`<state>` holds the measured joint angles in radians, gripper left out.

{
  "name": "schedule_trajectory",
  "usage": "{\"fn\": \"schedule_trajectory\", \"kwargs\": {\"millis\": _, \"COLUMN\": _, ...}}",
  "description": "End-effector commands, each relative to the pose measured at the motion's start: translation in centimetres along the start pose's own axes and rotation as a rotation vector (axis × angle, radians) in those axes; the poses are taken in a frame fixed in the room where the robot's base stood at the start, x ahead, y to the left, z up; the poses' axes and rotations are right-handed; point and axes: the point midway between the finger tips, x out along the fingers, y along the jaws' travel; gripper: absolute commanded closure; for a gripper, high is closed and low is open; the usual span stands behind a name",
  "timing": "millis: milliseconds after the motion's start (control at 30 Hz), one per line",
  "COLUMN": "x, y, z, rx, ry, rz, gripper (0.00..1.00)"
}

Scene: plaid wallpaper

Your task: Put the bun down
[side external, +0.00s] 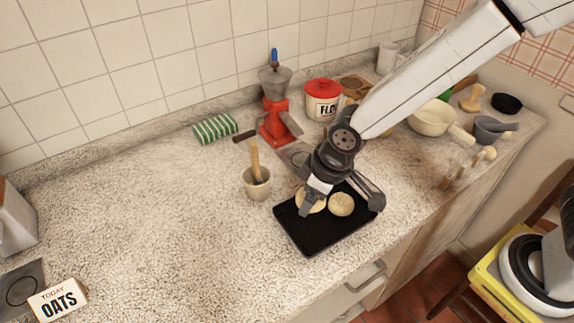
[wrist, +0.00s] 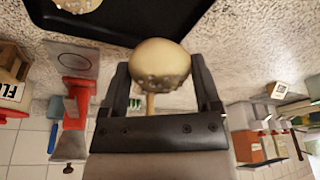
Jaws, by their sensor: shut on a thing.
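A round, pale bun (wrist: 160,62) with speckles on its lower part is held between the two fingers of my gripper (wrist: 160,75) in the wrist view. In the side view my gripper (side external: 316,196) points down over the black tray (side external: 310,238), and the held bun (side external: 318,205) shows partly behind a finger at the tray's left part. I cannot tell whether the bun touches the tray. A second bun (side external: 341,204) lies on the tray just to the right. It also shows at the top left of the wrist view (wrist: 77,4).
A mortar with a pestle (side external: 257,186) stands close left of the tray. A red grinder (side external: 278,120), a red-lidded flour jar (side external: 323,101) and a green striped sponge (side external: 215,128) are behind. A pale pan (side external: 433,118) is at the right. The counter's left is largely clear.

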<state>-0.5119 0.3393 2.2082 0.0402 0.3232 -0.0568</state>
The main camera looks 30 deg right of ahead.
Motion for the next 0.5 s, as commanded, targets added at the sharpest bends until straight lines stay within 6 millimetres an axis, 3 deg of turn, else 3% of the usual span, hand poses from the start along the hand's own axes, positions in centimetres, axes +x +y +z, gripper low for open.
{"fn": "schedule_trajectory", "kwargs": {"millis": 300, "x": 3.1, "y": 0.0, "z": 0.9, "rx": -0.002, "ry": -0.003, "rz": -0.001, "gripper": 0.78}}
{"fn": "schedule_trajectory", "kwargs": {"millis": 500, "x": 3.8, "y": 0.0, "z": 1.1, "rx": -0.002, "ry": 0.0, "rz": -0.001, "gripper": 0.78}}
